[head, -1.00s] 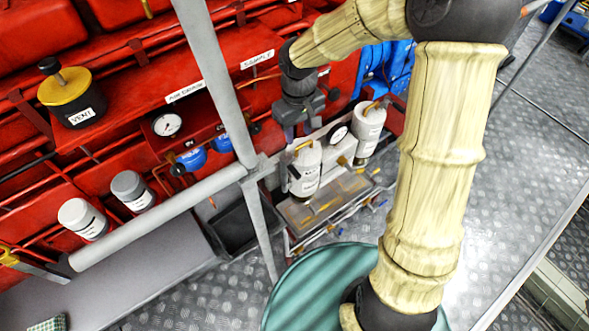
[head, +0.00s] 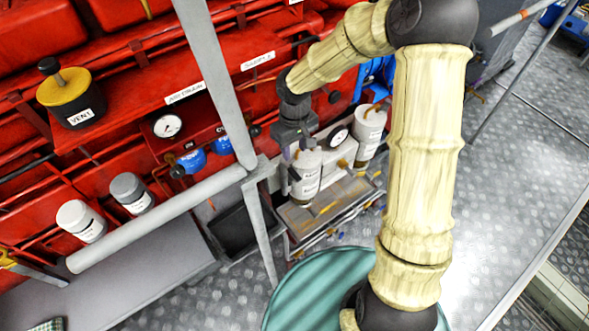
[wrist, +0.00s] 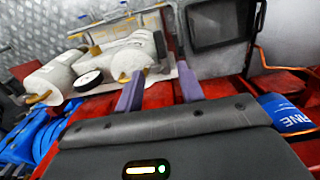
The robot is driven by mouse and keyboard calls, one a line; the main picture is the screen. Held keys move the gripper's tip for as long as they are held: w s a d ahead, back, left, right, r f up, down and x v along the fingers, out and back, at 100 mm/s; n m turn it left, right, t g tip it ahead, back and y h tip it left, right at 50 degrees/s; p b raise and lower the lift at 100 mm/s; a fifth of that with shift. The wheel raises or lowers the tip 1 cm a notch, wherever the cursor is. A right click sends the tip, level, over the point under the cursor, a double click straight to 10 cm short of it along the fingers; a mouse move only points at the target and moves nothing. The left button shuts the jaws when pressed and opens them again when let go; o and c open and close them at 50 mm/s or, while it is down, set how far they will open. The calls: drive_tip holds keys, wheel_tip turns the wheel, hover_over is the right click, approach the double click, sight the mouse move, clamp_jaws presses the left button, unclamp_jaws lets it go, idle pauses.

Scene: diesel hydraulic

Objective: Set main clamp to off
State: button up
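No part that I can read as the main clamp is labelled in these frames, so I cannot tell which one it is. A near white canister (head: 308,172) with a label stands at the red machine's side; its top is partly hidden by my gripper (head: 292,165). In the wrist view a white canister (wrist: 138,50) with a brass lever (wrist: 127,77) on its end lies close to the left finger; whether they touch is unclear. My gripper (wrist: 157,80) has its two purple-grey fingers spread, with nothing visibly held between them.
A second white canister (head: 369,132) and a round gauge (head: 340,135) stand just right. A grey post (head: 215,80) and rail (head: 160,218) lie left of my gripper. A black tray (head: 245,228) and a green drum (head: 320,285) are below. Blue parts (head: 193,160) sit left.

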sight(295, 173)
wheel_tip(295, 173, down, 11)
drive_tip(key=shift+r+b, duration=0.2)
drive_tip(key=shift+b, duration=0.2)
clamp_jaws()
